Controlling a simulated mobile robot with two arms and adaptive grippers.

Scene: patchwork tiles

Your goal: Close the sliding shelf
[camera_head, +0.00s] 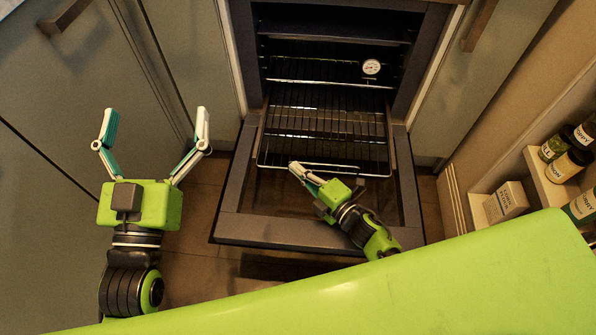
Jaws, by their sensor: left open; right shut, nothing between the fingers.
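The sliding shelf is a dark wire rack (335,128) in the open oven (245,60). It sticks out of the oven over the lowered door (280,233), with its pale front rail nearest me. My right gripper (294,168) is shut and empty at the left half of this front rail. Its fingertips overlap the rail in the picture, and I cannot tell whether they touch it. My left gripper (156,110) is open and empty, apart from the oven, in front of the cabinets on the left.
A round dial thermometer (371,67) is inside the oven near a higher pale rail. Grey cabinet fronts (190,50) flank the oven. On the right, an open pull-out holds several spice jars (569,164) and a box (505,203). Brown floor tiles show left of the door.

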